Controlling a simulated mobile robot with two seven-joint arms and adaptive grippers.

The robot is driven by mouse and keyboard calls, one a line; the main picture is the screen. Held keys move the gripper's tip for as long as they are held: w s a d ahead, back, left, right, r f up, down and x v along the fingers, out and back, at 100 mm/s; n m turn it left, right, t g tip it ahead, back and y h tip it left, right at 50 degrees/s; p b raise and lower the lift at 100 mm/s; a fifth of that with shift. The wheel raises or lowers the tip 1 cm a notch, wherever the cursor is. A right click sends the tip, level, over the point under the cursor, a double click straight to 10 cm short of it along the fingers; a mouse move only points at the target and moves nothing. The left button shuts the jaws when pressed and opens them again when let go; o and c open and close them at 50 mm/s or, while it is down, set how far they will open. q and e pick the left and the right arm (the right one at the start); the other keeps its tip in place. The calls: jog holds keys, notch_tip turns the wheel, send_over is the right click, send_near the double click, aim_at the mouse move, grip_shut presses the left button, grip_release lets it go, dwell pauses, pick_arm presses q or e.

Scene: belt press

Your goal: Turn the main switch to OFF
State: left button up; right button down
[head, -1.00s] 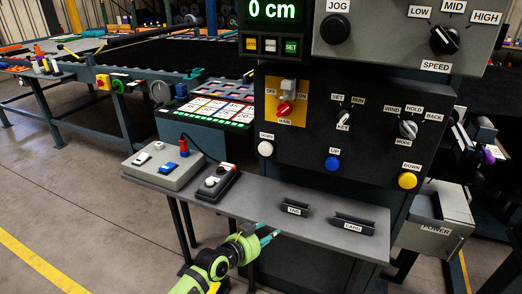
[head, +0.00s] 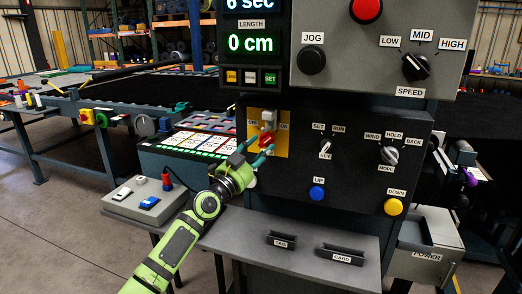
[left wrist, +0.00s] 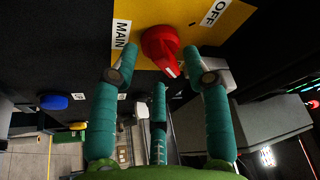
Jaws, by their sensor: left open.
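The main switch is a red knob (head: 267,139) on a yellow plate (head: 283,147), with OFF at the left and ON at the right. In the left wrist view the red knob (left wrist: 159,44) has its pale-tipped pointer turned away from the OFF label (left wrist: 214,12), towards the ON side. A grey block (head: 268,116) sits above the knob. My left gripper (head: 258,151) is open at the plate. In the left wrist view its fingers (left wrist: 161,70) lie either side of the knob; contact cannot be told. One finger overlaps the grey block. My right gripper is out of view.
A blue button (head: 317,193), a yellow button (head: 393,206) and the mode knob (head: 389,155) are on the same black panel. Below is a grey shelf (head: 310,270) with TAG and CARD holders. A grey switch box (head: 143,198) stands at its left end, close to my left arm.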

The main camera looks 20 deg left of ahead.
pick_arm(q)
jog(key=shift+w+d+r, duration=0.1)
jog(key=shift+w+d, duration=0.05)
jog(key=shift+w, duration=0.35)
grip_shut()
